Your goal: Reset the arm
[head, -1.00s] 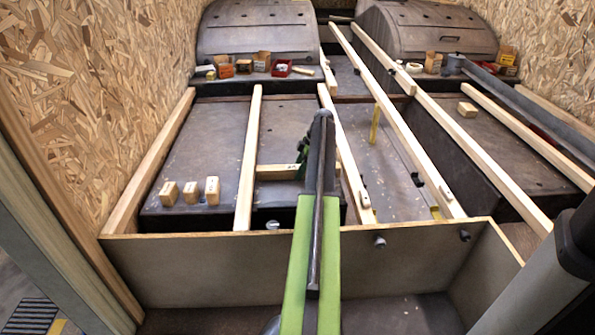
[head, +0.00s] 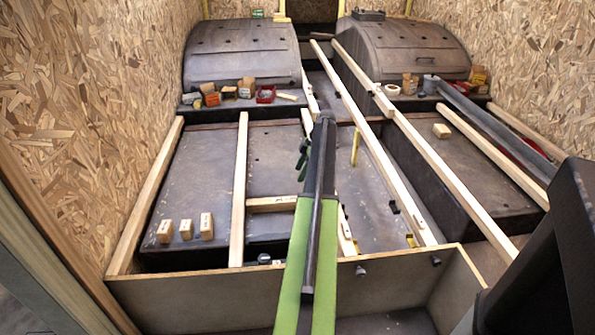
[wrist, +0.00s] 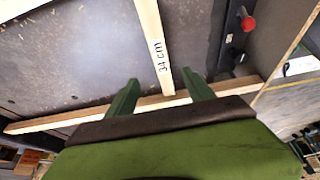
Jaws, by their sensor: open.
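My arm stretches forward from the bottom middle of the head view, green then dark grey. In that view my gripper (head: 303,160) is partly hidden behind the arm's end; a green finger shows at its left. In the wrist view my gripper (wrist: 162,95) shows two green fingers set wide apart, with nothing held between them. A wooden batten (wrist: 155,40) marked "34 cm" runs down between the fingers in the picture, and a crossing batten (wrist: 50,121) lies behind them. I cannot tell whether the fingers touch either.
Long battens (head: 240,190) run over the dark floor panels. Three small wood blocks (head: 186,229) stand at the left. A low panel (head: 200,300) crosses the front.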

